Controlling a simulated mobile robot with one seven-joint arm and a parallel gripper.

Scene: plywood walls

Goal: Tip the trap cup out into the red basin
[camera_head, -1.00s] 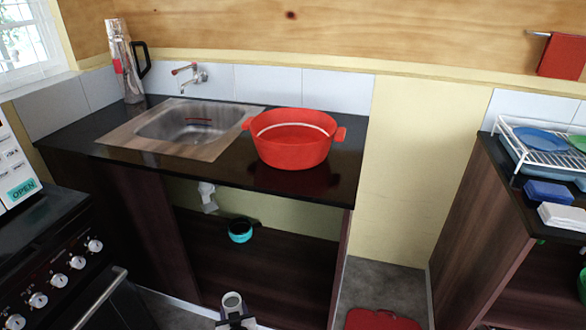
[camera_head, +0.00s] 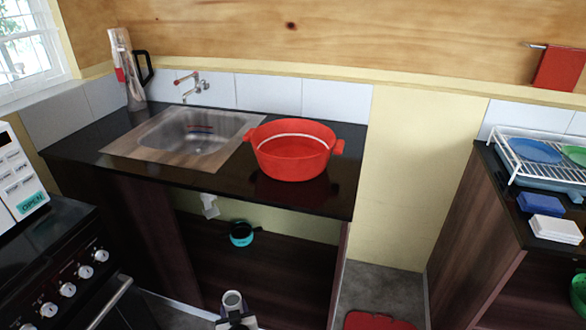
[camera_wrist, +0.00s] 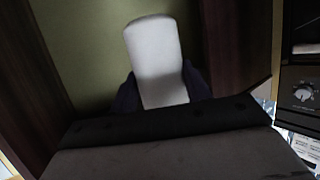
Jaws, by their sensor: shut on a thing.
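The trap cup (camera_head: 232,300) is a pale grey-white cylinder, upright with its open top showing, at the bottom of the head view. My gripper (camera_head: 234,318) is shut on it, in front of the open cabinet under the sink. In the wrist view the cup (camera_wrist: 155,50) stands between the dark fingers of my gripper (camera_wrist: 160,92). What is inside the cup cannot be made out. The red basin (camera_head: 292,160) stands on the black counter to the right of the sink, above and behind the cup. It has two side handles and looks empty.
The steel sink (camera_head: 195,135) and tap (camera_head: 190,85) are left of the basin. A white drain pipe (camera_head: 209,206) hangs below. A teal round container (camera_head: 241,238) is in the cabinet. The stove (camera_head: 75,265) is at left, a dish rack (camera_head: 540,155) at right.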

